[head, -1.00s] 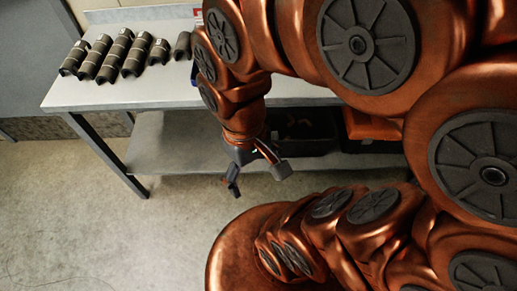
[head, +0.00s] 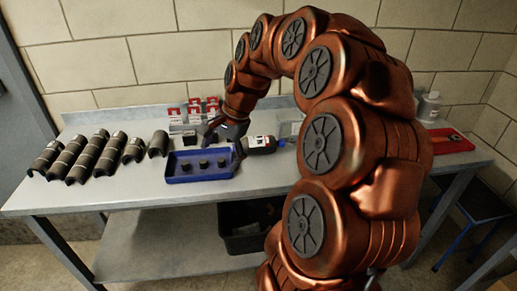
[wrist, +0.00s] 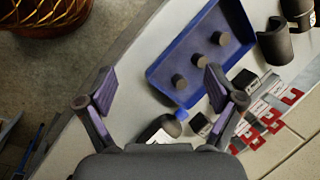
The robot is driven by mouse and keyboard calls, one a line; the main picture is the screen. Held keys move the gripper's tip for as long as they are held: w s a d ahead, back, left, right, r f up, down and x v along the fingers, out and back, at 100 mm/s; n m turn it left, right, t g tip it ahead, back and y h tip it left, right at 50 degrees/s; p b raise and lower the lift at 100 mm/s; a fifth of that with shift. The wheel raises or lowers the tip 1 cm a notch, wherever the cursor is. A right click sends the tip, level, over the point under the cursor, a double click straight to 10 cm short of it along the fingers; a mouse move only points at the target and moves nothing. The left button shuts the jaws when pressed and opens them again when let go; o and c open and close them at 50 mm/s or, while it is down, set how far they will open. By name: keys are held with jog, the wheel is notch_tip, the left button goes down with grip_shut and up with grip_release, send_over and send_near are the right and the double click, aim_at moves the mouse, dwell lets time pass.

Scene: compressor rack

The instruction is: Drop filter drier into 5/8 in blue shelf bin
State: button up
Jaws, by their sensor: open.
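A blue tray-like bin (head: 215,176) lies on the table with three dark short cylinders in it; it also shows in the wrist view (wrist: 164,73). I cannot read any size mark on it. A dark cylindrical thing with a white label (head: 261,145) lies right of the bin; I cannot tell whether it is the filter drier. My gripper (head: 225,138) is above the table, by the bin's back right corner. In the wrist view my gripper (wrist: 158,88) is open with nothing held between its fingertips.
Several dark half-pipe pieces (head: 92,156) lie at the table's left. Red-and-white tags (head: 204,108) stand at the back near small black boxes. A red tray (head: 449,141) and a grey bottle (head: 429,106) are at the right. A black crate (head: 243,238) sits below.

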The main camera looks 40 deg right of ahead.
jog(key=w+d+m+t, duration=0.2)
jog(key=d+m, duration=0.2)
jog(key=d, duration=0.6)
jog(key=m+h+b, duration=0.1)
jog(key=m, duration=0.4)
send_near(263, 139)
jog(key=shift+t, duration=0.3)
jog(key=x, duration=0.4)
jog(key=shift+s+f, duration=0.1)
jog(key=shift+f, duration=0.35)
jog(key=shift+d+f, duration=0.15)
jog(key=shift+f, duration=0.05)
jog(key=shift+x, duration=3.7)
jog(key=shift+r, duration=0.1)
jog(key=shift+c, duration=0.4)
jog(key=shift+a, duration=0.2)
grip_shut()
jog(key=shift+r, duration=0.15)
